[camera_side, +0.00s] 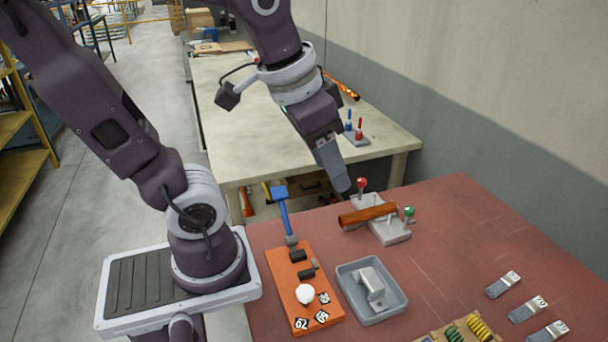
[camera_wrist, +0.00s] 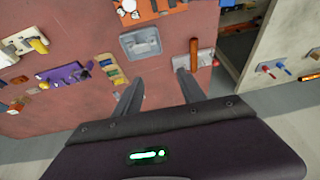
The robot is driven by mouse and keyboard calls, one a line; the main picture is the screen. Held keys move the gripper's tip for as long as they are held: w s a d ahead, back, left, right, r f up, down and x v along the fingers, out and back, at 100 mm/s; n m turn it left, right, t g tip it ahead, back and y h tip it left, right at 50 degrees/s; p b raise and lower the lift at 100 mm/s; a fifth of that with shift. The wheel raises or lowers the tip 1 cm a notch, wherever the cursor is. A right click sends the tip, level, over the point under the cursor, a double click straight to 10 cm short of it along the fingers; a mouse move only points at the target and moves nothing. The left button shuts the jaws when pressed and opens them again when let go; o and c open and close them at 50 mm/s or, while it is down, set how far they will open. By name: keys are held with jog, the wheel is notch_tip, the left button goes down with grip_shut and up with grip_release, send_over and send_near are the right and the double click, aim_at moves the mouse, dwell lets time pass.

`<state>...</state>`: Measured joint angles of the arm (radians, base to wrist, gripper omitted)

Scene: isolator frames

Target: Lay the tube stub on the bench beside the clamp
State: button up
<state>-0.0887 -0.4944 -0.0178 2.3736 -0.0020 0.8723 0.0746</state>
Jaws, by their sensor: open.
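The tube stub (camera_side: 367,214) is a copper-brown cylinder lying across the grey clamp (camera_side: 392,234), between its red and green knobs. Whether the clamp's jaws are closed around it cannot be made out. In the wrist view the tube stub (camera_wrist: 194,52) lies on the clamp (camera_wrist: 206,57) at the upper right, beyond the right finger. My gripper (camera_side: 340,184) is above and just behind the tube in the side view, apart from it. In the wrist view the fingers of my gripper (camera_wrist: 160,84) are spread with nothing between them.
A grey tray (camera_side: 352,302) holding a metal bracket (camera_side: 372,285) stands in front of the clamp. An orange board (camera_side: 283,288) with a blue-handled lever is at its left. Several grey tags lie at the right. The red bench (camera_side: 455,235) is bare right of the clamp.

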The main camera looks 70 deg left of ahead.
jog(key=shift+o, duration=0.4)
jog(key=shift+t, duration=0.6)
jog(key=s, duration=0.2)
jog(key=s+d, duration=0.1)
jog(key=s, duration=0.2)
jog(key=shift+s+d+f, duration=0.1)
jog(key=shift+d+f, duration=0.05)
jog(key=shift+d, duration=0.05)
